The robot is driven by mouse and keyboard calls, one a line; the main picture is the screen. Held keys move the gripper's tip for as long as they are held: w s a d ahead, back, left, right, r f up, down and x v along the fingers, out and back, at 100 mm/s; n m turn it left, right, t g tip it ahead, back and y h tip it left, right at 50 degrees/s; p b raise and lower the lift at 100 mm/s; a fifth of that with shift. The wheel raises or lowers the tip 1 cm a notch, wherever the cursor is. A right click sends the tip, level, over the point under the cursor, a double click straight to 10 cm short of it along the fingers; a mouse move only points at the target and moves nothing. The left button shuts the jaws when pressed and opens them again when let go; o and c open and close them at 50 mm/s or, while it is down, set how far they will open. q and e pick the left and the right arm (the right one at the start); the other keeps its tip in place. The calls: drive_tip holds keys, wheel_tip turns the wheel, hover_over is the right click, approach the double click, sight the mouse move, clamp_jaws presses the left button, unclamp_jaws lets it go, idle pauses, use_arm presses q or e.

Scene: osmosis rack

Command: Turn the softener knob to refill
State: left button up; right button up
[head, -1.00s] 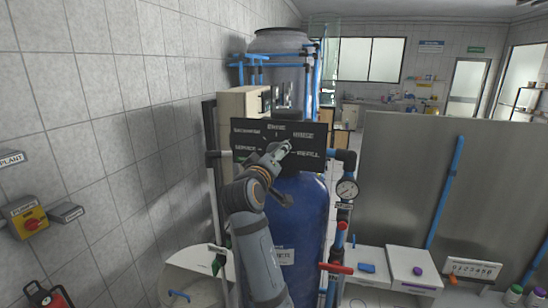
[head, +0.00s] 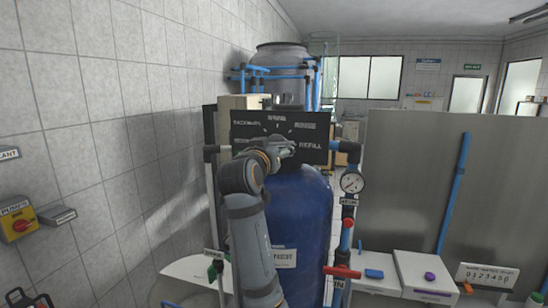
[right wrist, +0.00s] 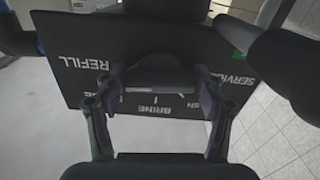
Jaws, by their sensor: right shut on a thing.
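My right gripper (head: 284,149) is at the middle of the panel, shut on the softener knob. The knob is mostly hidden by the gripper, so I cannot tell which label it points to. In the right wrist view the panel (right wrist: 90,68) appears upside down behind the fingers (right wrist: 157,105), with REFILL on the left and SERVICE on the right. My left gripper is not in view.
The blue tank (head: 305,215) stands below the panel. A pressure gauge (head: 352,183) and a red-handled valve (head: 342,271) are on its right. A tiled wall (head: 110,130) is on the left. A grey partition (head: 410,190) stands on the right.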

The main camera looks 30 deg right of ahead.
drive_tip(key=shift+f+m+b, duration=0.15)
drive_tip(key=shift+m+b, duration=0.25)
drive_tip(key=shift+m, duration=0.1)
drive_tip(key=o, duration=0.8)
drive_tip(key=shift+c, duration=0.2)
drive_tip(key=o, duration=0.4)
drive_tip(key=shift+w+d, duration=0.15)
drive_tip(key=shift+w, duration=0.05)
drive_tip(key=shift+s, duration=0.1)
